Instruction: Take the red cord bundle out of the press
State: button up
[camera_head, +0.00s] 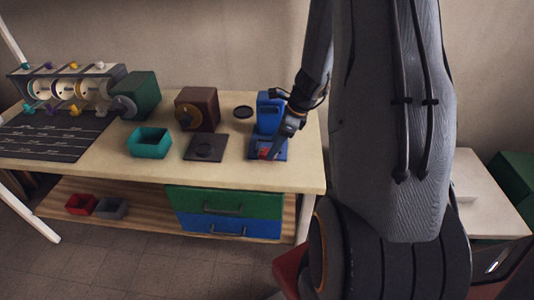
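The press is likely the blue device (269,112) with a flat blue base (279,156), near the right end of the workbench. A small red patch (263,154), likely the red cord bundle, shows low on this base. My gripper (270,151) comes down from the upper right, and its tip is at the red patch. The fingers are too small and dark to tell whether they are open or shut, or whether they touch the bundle. My arm and gripper hide part of the press's right side.
A dark plate (204,158), a brown box (197,117), a teal tray (150,153) and a green machine (141,93) stand to the left. A rack (68,87) and a dark mat (50,143) are at far left. The bench front (230,176) is mostly clear.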

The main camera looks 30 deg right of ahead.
jog(key=shift+x, duration=1.45)
jog(key=c, duration=1.2)
